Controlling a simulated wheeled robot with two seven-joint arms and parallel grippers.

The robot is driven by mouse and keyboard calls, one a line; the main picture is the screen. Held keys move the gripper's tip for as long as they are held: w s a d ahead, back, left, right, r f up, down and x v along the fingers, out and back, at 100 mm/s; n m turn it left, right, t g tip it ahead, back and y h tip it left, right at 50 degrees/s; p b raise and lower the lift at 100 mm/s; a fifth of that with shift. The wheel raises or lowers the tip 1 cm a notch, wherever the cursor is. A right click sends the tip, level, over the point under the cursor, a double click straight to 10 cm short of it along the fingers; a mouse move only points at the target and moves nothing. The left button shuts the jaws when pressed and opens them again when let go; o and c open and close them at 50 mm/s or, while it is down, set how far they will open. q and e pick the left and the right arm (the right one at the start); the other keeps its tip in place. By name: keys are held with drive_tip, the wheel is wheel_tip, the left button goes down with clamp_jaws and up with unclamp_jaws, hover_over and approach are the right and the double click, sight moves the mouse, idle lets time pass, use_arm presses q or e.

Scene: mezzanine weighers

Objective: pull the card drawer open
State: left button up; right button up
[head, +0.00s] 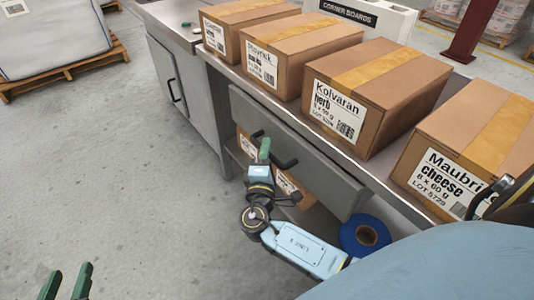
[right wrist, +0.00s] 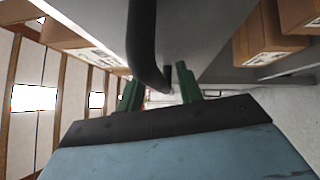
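The card drawer (head: 318,158) is a wide grey front under the steel counter, and I cannot tell whether it sits fully flush. Its dark bar handle (head: 286,163) also shows in the right wrist view (right wrist: 143,45). My right gripper (head: 265,145) is at the handle, its green fingers apart. In the right wrist view, the handle bar reaches down between the two fingers (right wrist: 160,85), with no clear contact on both sides. My left gripper (head: 68,270) is open and empty at the bottom left, over the floor, far from the drawer.
Several labelled cartons, such as the Kolvaran box (head: 375,90), stand on the counter above the drawer. More cartons sit on a shelf below. A blue roll (head: 364,236) is near the drawer's right end. A grey cabinet (head: 185,85) adjoins it. The floor (head: 120,170) in front is clear.

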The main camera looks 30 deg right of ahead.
drive_tip(key=shift+w+d, duration=0.1)
clamp_jaws()
idle(0.4)
